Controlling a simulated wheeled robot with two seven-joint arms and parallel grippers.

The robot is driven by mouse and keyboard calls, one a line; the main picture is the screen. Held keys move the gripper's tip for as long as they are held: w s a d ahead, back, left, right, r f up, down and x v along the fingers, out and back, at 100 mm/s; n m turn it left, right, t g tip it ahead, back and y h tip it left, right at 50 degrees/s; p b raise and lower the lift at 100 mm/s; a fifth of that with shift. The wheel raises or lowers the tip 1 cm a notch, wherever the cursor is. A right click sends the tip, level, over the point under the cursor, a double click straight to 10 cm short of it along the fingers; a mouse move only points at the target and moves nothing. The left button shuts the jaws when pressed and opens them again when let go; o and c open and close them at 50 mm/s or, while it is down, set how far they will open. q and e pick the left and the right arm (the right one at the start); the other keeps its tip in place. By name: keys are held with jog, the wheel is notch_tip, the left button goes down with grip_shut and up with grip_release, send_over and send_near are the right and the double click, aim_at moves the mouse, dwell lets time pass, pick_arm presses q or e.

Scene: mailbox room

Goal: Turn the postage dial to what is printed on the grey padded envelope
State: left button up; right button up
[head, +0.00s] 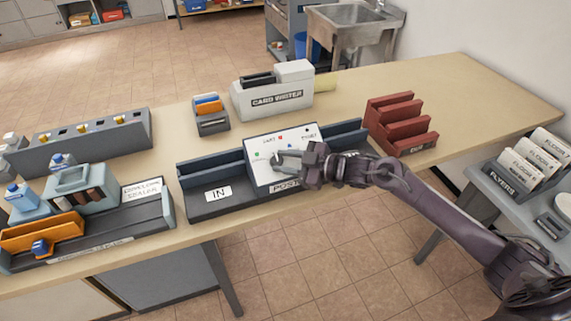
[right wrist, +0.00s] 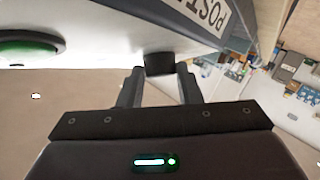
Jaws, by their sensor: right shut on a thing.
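The postage machine's white dial panel (head: 262,146) stands on the table, with small coloured marks and words too small to read surely. My right gripper (head: 281,161) reaches it from the right and covers the panel's lower middle. In the right wrist view my right gripper (right wrist: 160,88) is shut on a small dark knob (right wrist: 159,64) at the panel, apparently the dial's. The dial's pointer setting is hidden by the gripper. A green round mark (right wrist: 28,47) shows on the panel. I cannot make out a grey padded envelope. My left gripper is not in view.
The IN tray (head: 224,207) is left of the panel. A card writer (head: 275,101) stands behind it, a red rack (head: 401,120) to the right, and a sealer unit (head: 142,190) to the left. Flyers (head: 520,170) sit on a side shelf. The table's right end is clear.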

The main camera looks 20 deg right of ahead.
dwell(0.5)
jog(key=o, duration=1)
jog(key=shift+c, duration=0.2)
jog(key=shift+s+d, duration=0.3)
jog(key=shift+d, duration=0.1)
jog(key=b+v, duration=0.1)
jog(key=v, duration=0.5)
jog(key=shift+s+d+r+b, duration=0.25)
jog(key=shift+b, duration=0.05)
